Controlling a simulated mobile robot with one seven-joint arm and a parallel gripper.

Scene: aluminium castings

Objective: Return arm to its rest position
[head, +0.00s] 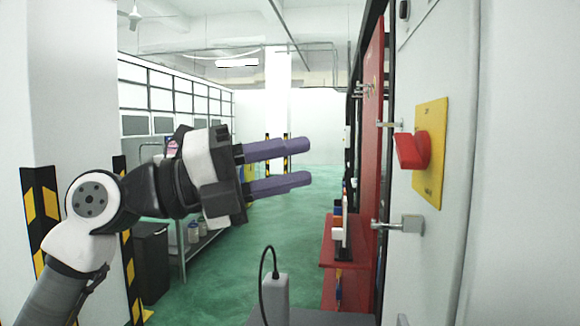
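My gripper (300,164) is held up in the middle left of the head view. Its two purple fingers point right and stand apart, with nothing between them. My arm (90,225) reaches up from the lower left corner, bent at the white joint. The gripper is in free air, to the left of the grey cabinet and apart from it.
A grey cabinet (405,270) on the right carries a red rotary switch (412,150) on a yellow plate (432,180) and a latch handle (400,224). Behind is a red shelf (330,255). A striped pillar (65,120) stands left. Green floor (225,270) is open between.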

